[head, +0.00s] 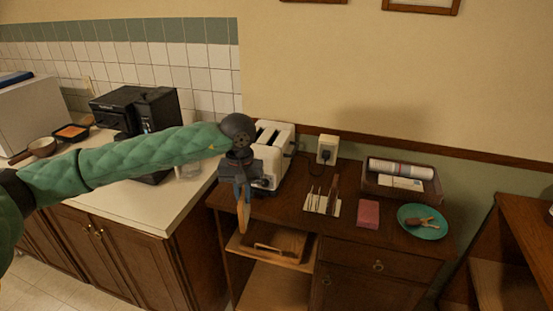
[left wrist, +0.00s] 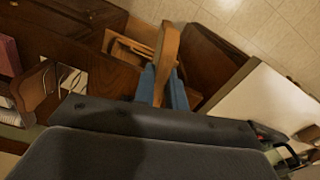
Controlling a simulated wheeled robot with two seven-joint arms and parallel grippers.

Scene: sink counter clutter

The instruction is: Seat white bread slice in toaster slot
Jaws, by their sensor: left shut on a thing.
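The bread slice (head: 243,216) is held by my left gripper (head: 241,191), whose blue fingertips are shut on it. It hangs below the fingers, nearly edge-on, so its white face barely shows. In the left wrist view the tan slice (left wrist: 167,52) stands out between the blue fingers of my left gripper (left wrist: 163,88). The white toaster (head: 274,152) stands on the wooden cabinet, just right of and behind my left gripper. Its dark slots (head: 266,134) face up; my wrist partly covers its left side. The slice is apart from the toaster, in front of the cabinet edge.
An open drawer or shelf with a wooden tray (head: 277,245) juts out below the slice. Right of the toaster are a white wall plug box (head: 327,150), utensils (head: 323,196), a pink block (head: 368,213), a teal plate (head: 411,214) and a wooden box (head: 380,190). A coffee machine (head: 130,110) stands left.

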